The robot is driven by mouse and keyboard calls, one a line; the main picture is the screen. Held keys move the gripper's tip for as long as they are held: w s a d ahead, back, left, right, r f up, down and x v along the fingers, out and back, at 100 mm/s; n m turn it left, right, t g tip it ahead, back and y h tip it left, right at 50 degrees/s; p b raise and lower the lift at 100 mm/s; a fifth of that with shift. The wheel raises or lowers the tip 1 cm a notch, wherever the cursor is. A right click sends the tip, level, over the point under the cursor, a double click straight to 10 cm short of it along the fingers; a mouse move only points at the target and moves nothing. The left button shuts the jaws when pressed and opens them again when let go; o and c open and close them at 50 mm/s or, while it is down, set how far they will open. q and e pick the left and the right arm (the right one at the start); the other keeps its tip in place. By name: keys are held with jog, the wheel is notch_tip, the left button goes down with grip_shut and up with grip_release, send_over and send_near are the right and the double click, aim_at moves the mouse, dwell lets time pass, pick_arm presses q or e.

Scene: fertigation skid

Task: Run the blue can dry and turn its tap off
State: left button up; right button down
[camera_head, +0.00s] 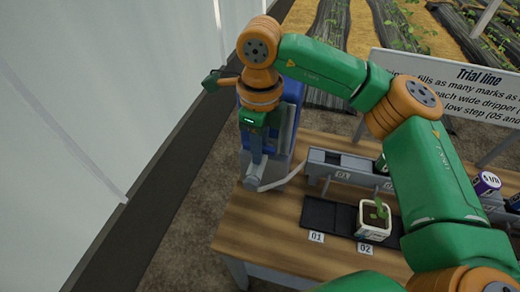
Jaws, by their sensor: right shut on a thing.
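The blue can (297,92) stands at the far left end of the wooden bench, partly hidden behind my right wrist. My right gripper (256,162) points down at its near side. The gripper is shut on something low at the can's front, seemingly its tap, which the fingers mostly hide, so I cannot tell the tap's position. A grey piece (252,183) shows just below the fingers. A white pot (372,231) with a green seedling stands at mark 02. The level inside the can does not show. My left gripper is not in view.
A grey rail (345,172) with numbered marks runs rightward from the can. A black strip (318,215) lies before it, bare at mark 01. A purple-topped can (487,183) stands at right. A "Trial line" sign (450,90) is behind. A pale wall (100,110) is at left.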

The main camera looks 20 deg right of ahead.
jog(key=c, duration=0.7)
grip_release()
jog(key=shift+f, duration=0.25)
notch_tip(320, 180, up, 11)
jog(key=p, duration=0.9)
jog(key=shift+f, duration=0.1)
jog(key=shift+a+f+b, duration=0.1)
jog(key=shift+f+b, duration=0.15)
jog(key=shift+b, duration=0.1)
jog(key=shift+w, duration=0.1)
